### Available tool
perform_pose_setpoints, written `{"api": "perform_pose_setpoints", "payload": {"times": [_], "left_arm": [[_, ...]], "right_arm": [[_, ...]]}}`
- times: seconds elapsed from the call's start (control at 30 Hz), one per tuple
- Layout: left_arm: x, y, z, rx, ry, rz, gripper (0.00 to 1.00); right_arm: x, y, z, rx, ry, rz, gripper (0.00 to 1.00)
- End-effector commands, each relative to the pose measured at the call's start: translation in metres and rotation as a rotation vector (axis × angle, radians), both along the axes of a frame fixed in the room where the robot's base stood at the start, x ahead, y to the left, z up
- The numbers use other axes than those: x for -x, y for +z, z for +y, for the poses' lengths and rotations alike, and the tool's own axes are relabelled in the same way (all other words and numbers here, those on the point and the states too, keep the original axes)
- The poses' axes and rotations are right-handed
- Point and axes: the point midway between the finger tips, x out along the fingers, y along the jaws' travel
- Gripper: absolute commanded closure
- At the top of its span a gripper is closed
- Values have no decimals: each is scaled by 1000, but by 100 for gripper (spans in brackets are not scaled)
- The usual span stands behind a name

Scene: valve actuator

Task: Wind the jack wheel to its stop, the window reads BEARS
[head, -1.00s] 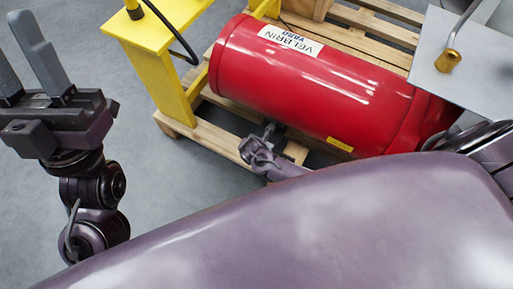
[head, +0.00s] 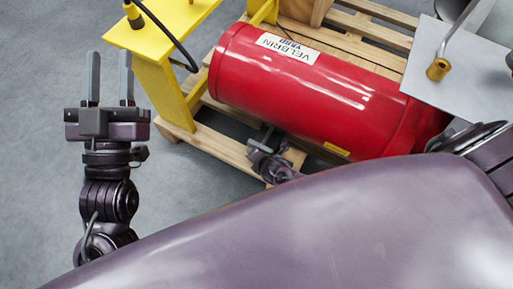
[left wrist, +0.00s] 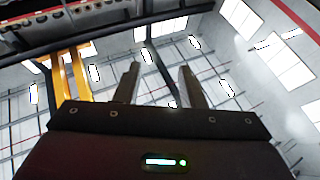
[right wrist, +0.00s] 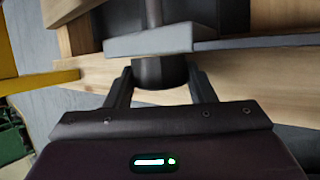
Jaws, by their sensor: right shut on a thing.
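The red cylinder (head: 320,95), with a white VELBRIN label (head: 288,47), lies on a wooden pallet. I cannot make out the jack wheel or the reading window for certain. In the right wrist view my right gripper (right wrist: 162,88) is shut on a dark round post (right wrist: 160,72) under a grey bar (right wrist: 150,42). In the head view a small purple-grey part (head: 272,163) sits at the cylinder's near side, partly hidden by my body; I cannot tell whether it is my right wrist. My left gripper (head: 110,78) is open and empty, fingers apart, left of the yellow stand.
A yellow stand (head: 165,80) with a black cable rises close to the right of my left gripper. A grey plate (head: 465,75) with a brass-coloured fitting (head: 438,69) is at the right. Wooden pallet slats (head: 225,145) edge the cylinder. The floor at left is clear.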

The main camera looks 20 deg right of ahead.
Motion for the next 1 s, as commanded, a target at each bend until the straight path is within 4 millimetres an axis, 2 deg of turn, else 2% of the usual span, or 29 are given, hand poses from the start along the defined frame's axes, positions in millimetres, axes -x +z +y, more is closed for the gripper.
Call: {"api": "perform_pose_setpoints", "payload": {"times": [0.3, 0.7, 0.73, 0.87, 1.0], "left_arm": [[7, 19, 4, 37, 2, -90, 64], [8, 20, 4, 40, 3, -97, 64], [8, 20, 4, 40, 3, -97, 64], [8, 20, 4, 40, 3, -97, 64], [8, 20, 4, 40, 3, -97, 64]], "right_arm": [[0, -1, -3, -41, -4, -58, 73], [0, -1, -3, -43, -4, -63, 73], [0, -1, -3, -43, -4, -63, 48], [0, -1, -3, -44, -4, -62, 31], [0, -1, -2, -45, -2, -61, 29]]}}
